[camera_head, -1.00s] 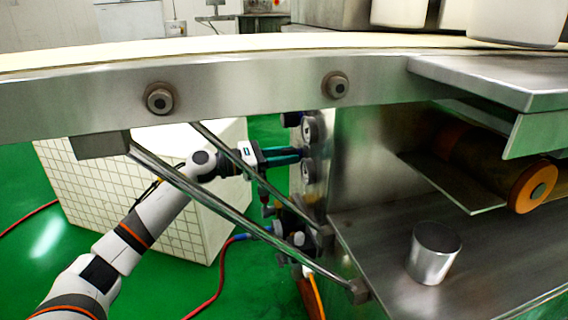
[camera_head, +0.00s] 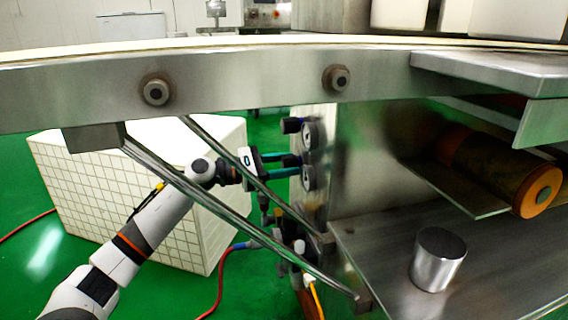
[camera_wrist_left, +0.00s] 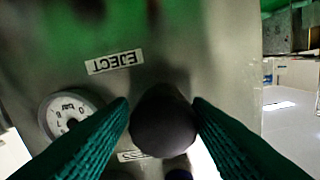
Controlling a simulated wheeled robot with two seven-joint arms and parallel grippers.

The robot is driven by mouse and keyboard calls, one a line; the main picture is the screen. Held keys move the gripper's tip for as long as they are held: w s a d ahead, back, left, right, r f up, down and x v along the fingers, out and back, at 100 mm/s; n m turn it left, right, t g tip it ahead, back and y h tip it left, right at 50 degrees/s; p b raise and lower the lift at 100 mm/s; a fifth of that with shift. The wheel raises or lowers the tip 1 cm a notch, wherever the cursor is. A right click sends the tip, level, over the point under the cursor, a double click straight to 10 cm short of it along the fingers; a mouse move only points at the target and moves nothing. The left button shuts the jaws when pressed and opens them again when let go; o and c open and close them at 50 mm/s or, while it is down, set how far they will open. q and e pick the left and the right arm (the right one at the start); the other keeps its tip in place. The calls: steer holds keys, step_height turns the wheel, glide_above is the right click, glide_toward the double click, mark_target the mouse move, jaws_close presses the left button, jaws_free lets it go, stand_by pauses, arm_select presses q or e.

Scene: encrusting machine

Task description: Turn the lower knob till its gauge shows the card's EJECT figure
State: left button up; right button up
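The upper gauge (camera_head: 314,134) and lower gauge (camera_head: 309,178) sit on the side of the steel machine. The lower knob (camera_head: 291,161) is a dark round knob beside the lower gauge. My left gripper (camera_head: 292,164) has its teal fingers on both sides of it. In the left wrist view the knob (camera_wrist_left: 163,122) fills the space between the fingertips, which appear to touch it. A gauge (camera_wrist_left: 69,113) is partly hidden by a finger; its needle reading is unclear. An EJECT label (camera_wrist_left: 114,62) appears upside down. No card is identifiable. My right gripper is not in view.
The upper knob (camera_head: 292,126) is close above my fingers. Diagonal steel braces (camera_head: 225,210) cross in front of my left arm. Hoses and fittings (camera_head: 298,250) hang below. A metal cup (camera_head: 438,260) stands on the lower shelf. A white tiled block (camera_head: 130,190) stands behind my arm.

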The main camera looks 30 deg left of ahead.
arm_select(q)
steer(key=shift+o, duration=0.7)
steer(key=shift+r, duration=0.1)
steer(key=shift+s+a+p, duration=0.35)
steer(key=shift+a, duration=0.05)
steer(key=p+v, duration=0.4)
steer(key=v, duration=0.7)
steer(key=shift+p, duration=0.3)
steer(key=shift+r, duration=0.1)
